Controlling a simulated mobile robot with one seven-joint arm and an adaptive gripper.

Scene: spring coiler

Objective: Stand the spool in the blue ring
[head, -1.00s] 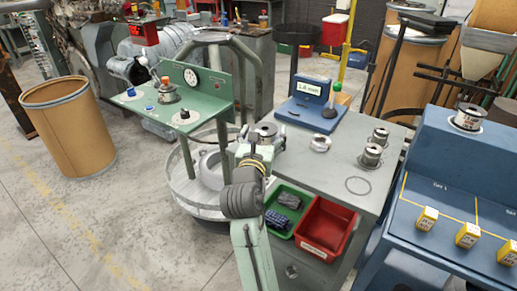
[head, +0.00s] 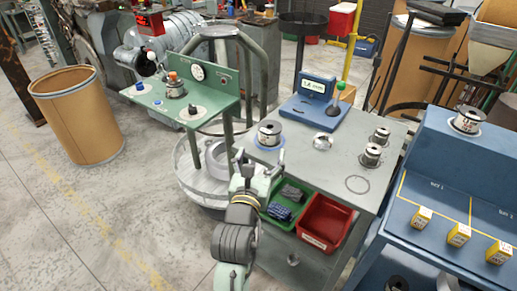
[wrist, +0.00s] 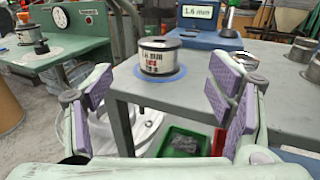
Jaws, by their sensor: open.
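More spools stand on the grey table (head: 335,172), the green stand (head: 212,110) and the blue bench (head: 440,180). A blue gauge with a 1.6 mm display (head: 314,87) sits behind. Green (head: 275,212) and red (head: 325,222) bins are at the table's front.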

